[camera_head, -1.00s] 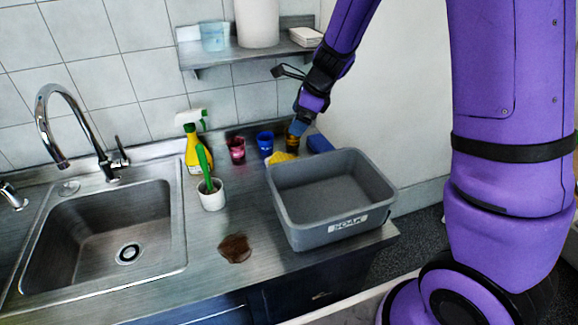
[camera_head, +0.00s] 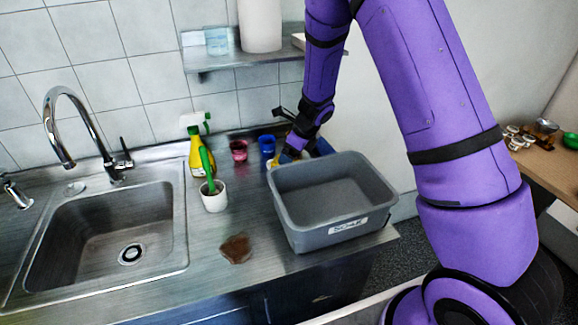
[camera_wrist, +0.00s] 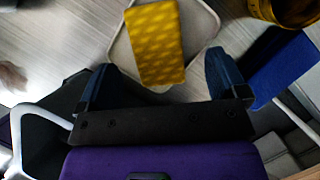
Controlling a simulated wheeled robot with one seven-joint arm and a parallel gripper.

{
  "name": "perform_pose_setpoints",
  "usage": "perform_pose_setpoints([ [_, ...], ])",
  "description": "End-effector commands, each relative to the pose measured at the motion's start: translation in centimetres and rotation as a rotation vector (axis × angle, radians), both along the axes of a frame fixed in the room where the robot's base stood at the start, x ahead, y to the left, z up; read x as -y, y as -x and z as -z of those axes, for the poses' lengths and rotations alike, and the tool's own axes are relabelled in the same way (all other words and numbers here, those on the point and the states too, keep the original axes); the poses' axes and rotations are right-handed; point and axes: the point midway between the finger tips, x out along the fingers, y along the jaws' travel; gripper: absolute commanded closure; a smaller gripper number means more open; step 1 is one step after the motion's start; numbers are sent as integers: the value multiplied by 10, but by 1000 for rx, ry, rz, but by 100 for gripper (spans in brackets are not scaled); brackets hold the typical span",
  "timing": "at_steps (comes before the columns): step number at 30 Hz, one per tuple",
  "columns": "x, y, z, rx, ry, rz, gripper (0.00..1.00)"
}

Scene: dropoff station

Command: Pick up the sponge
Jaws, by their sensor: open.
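A yellow patterned sponge (camera_wrist: 155,40) lies on a pale, rounded dish (camera_wrist: 205,20) in the wrist view. In the head view a bit of the yellow sponge (camera_head: 284,159) shows behind the grey bin, mostly hidden by my gripper (camera_head: 292,154). In the wrist view my gripper (camera_wrist: 160,78) is open and empty. Its two dark fingers are set wider than the sponge, whose near end lies toward the gap between them. The pictures do not clearly show the height between fingers and sponge.
A grey bin (camera_head: 300,217) stands just in front of my gripper. A blue block (camera_wrist: 282,70) lies right of the sponge. Blue (camera_head: 267,143) and red (camera_head: 239,151) cups, a spray bottle (camera_head: 197,158) and a white brush holder (camera_head: 214,200) stand left. A shelf (camera_head: 245,61) hangs above.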

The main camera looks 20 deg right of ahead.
Motion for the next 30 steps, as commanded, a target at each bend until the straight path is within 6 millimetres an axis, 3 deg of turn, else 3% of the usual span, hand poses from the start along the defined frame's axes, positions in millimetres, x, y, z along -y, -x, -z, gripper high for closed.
perform_pose_setpoints([
  [6,-9,-4,30,-2,0,1,8],
  [10,-12,-7,40,-1,0,0,8],
  [30,-13,-9,45,0,0,0,8],
])
